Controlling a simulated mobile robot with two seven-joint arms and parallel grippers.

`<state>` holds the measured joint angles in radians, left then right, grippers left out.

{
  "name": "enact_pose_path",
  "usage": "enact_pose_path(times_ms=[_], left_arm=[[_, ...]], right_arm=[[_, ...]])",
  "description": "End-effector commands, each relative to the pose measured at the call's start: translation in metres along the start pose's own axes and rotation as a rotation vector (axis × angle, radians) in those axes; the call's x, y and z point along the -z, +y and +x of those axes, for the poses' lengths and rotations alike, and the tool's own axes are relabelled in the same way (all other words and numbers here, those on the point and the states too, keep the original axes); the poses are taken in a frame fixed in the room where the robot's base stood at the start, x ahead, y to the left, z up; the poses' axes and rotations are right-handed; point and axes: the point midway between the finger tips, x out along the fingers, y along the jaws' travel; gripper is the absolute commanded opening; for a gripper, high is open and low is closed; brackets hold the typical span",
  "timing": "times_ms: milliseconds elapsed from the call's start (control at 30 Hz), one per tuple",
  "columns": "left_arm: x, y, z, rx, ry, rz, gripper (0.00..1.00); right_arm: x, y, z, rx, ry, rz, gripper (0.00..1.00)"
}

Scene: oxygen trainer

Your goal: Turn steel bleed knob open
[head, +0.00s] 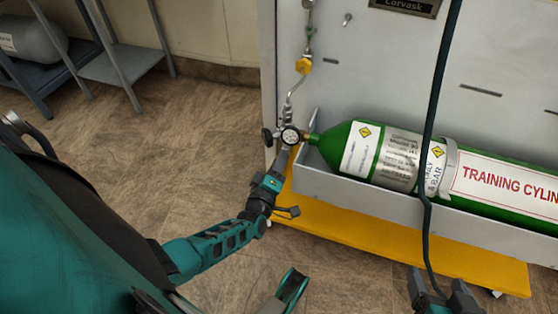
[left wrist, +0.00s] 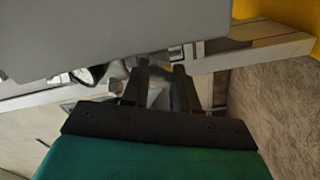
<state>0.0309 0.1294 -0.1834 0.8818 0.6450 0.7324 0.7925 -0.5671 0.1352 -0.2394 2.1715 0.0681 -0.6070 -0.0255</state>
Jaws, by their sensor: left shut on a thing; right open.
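My left gripper (head: 283,155) reaches up to the valve fittings at the cylinder's neck, just below the round white gauge (head: 290,136). In the left wrist view its two dark fingers (left wrist: 160,78) are closed around a small steel-coloured part, the steel bleed knob (left wrist: 159,96). The fingers hide much of the knob, and its turn angle cannot be told. In the head view the knob is hidden by the gripper. A black knob (head: 267,137) sits left of the gauge. My right gripper (head: 440,292) is open at the bottom right, away from the fittings.
The green training cylinder (head: 365,152) lies in a grey tray (head: 330,180) over a yellow base (head: 350,228). A steel line with a yellow fitting (head: 303,66) rises up the grey panel. A black hose (head: 431,130) hangs in front.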

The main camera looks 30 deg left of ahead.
Motion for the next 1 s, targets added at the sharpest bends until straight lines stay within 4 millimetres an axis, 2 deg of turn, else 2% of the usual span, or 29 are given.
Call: enact_pose_path(times_ms=[500, 800, 1000], left_arm=[[-0.0008, 0.0004, 0.0012, -0.001, -0.002, -0.460, 0.00], [-0.0010, 0.0005, 0.0013, -0.001, -0.003, -0.626, 0.00], [-0.0012, 0.0006, 0.0014, -0.002, -0.003, -0.677, 0.00]], right_arm=[[-0.0020, 0.0002, -0.0008, -0.001, -0.004, 0.002, 0.79], [-0.0015, 0.0005, -0.0006, -0.002, -0.003, 0.002, 0.79], [0.0007, 0.0010, 0.0001, -0.002, 0.002, 0.000, 0.79]])
